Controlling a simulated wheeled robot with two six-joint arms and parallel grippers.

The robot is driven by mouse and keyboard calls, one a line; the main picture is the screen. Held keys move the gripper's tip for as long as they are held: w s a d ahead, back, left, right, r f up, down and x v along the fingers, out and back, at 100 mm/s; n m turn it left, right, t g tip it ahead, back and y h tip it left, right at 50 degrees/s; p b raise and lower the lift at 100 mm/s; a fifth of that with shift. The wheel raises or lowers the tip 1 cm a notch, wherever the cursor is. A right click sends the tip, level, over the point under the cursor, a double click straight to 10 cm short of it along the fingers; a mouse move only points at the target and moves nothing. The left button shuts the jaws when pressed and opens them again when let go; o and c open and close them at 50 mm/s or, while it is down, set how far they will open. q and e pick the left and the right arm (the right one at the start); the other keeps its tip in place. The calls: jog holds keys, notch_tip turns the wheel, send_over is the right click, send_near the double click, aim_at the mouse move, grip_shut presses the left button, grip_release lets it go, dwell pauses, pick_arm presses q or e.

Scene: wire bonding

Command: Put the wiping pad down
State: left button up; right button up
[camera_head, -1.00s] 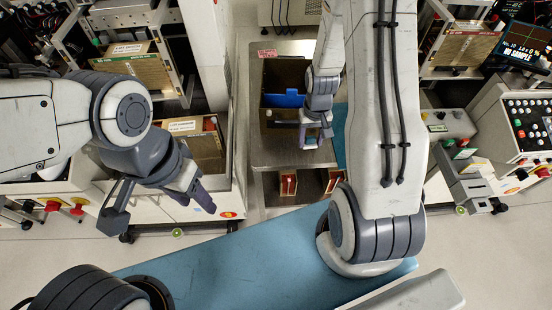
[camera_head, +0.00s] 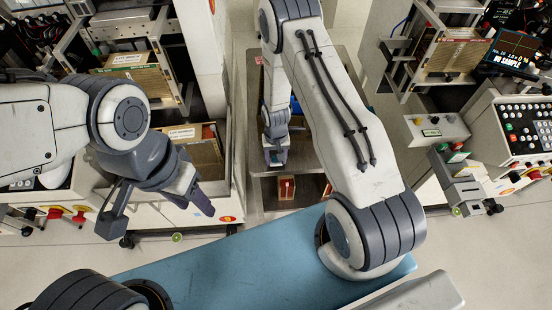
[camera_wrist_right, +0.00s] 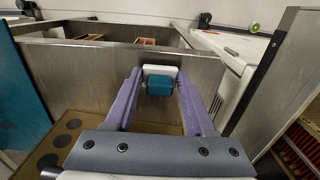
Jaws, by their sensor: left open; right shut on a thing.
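The wiping pad, a small teal block with a white backing (camera_wrist_right: 160,84), sits between the purple fingertips of my right gripper (camera_wrist_right: 160,86) in the right wrist view. That gripper is shut on it and holds it before a grey metal surface. In the head view my right gripper (camera_head: 275,155) hangs over the left part of the metal table (camera_head: 306,160), and the pad is too small to make out there. My left gripper (camera_head: 195,195) is open and empty, in front of the left machine.
A brown board with round dark holes (camera_wrist_right: 62,140) lies at lower left in the wrist view. Small red-and-tan items (camera_head: 287,187) stand on the shelf below the table. Machines flank the table on both sides. My right arm hides the dark bin.

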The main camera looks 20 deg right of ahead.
jog(key=shift+f, duration=0.55)
jog(key=shift+f, duration=0.25)
jog(key=o, duration=1.3)
jog(key=shift+r, duration=0.1)
